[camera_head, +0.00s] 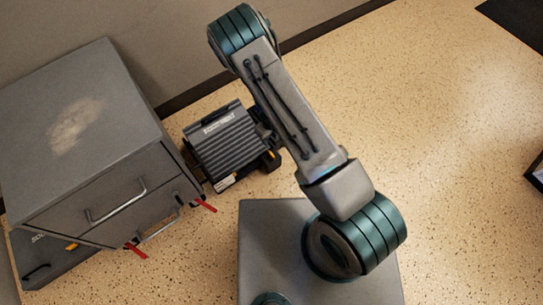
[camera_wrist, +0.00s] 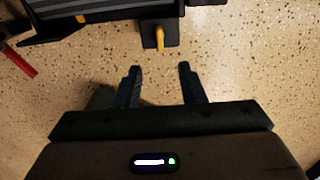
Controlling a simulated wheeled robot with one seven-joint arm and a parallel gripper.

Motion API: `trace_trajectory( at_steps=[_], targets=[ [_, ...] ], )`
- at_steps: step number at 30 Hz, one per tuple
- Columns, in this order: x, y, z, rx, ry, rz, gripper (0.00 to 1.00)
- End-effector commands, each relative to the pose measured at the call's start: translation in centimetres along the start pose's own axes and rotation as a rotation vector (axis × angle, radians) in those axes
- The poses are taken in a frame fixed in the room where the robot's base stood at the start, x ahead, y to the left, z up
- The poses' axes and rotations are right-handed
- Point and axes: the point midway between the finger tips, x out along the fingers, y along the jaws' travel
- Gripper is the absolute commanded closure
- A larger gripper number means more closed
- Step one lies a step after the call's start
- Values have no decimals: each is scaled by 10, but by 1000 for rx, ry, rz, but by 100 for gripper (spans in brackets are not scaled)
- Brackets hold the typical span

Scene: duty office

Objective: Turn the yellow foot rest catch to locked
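The foot rest (camera_head: 230,146) is a dark grey ribbed unit on the floor, right of the grey cabinet. In the wrist view, part of it (camera_wrist: 95,12) shows along the top edge. The yellow catch (camera_wrist: 159,37) sits on a dark block at its edge, pointing down in the picture. A bit of yellow also shows in the head view (camera_head: 271,156), beside my arm. My gripper (camera_wrist: 157,70) is open and empty, its two fingers apart, with the catch beyond the fingertips, between their lines. The gripper is hidden behind my arm in the head view.
A grey cabinet (camera_head: 75,130) with drawer handles stands at the left, with red pieces (camera_head: 205,205) sticking out near its base. A red piece (camera_wrist: 20,62) also shows in the wrist view. Another yellow piece (camera_wrist: 82,18) is on the foot rest's edge.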

Motion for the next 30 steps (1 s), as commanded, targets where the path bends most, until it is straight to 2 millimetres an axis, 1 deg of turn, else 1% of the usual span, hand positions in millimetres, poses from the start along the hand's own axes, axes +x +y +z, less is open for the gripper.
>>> trace_trajectory(
  at_steps=[1,5,12,18,21,24,30],
  targets=[
    [8,0,-1,-4,3,1,64],
    [28,0,-1,-2,2,2,64],
    [81,0,-1,-1,2,2,64],
    [116,0,-1,0,1,1,64],
    [127,1,0,0,0,1,64],
    [133,1,0,1,1,1,64],
    [135,1,0,1,0,1,64]
  ],
)
